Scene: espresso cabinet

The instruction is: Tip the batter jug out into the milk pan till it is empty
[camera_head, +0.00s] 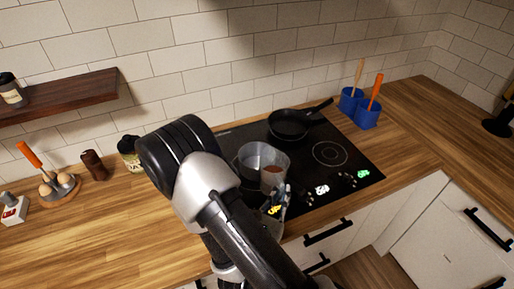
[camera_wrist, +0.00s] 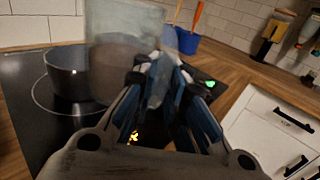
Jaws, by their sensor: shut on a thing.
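The milk pan (camera_head: 250,156) is a grey metal pot on the black hob; it also shows at the left in the wrist view (camera_wrist: 62,80). The batter jug (camera_head: 270,182) is clear, with brownish batter inside. It looks about upright, in front of and beside the pan. In the wrist view the jug (camera_wrist: 125,22) overlaps the pan's right side, so I cannot tell if they touch. My gripper (camera_head: 277,203) is shut on the jug at its handle side; its fingers also show in the wrist view (camera_wrist: 160,82). My arm hides part of the counter and hob.
A black frying pan (camera_head: 290,124) stands on the hob behind the milk pan. Blue utensil holders (camera_head: 367,118) stand right of the hob. A jar (camera_head: 130,150), a brown mill (camera_head: 95,166) and an egg holder (camera_head: 61,190) stand at the left. The hob's right side is clear.

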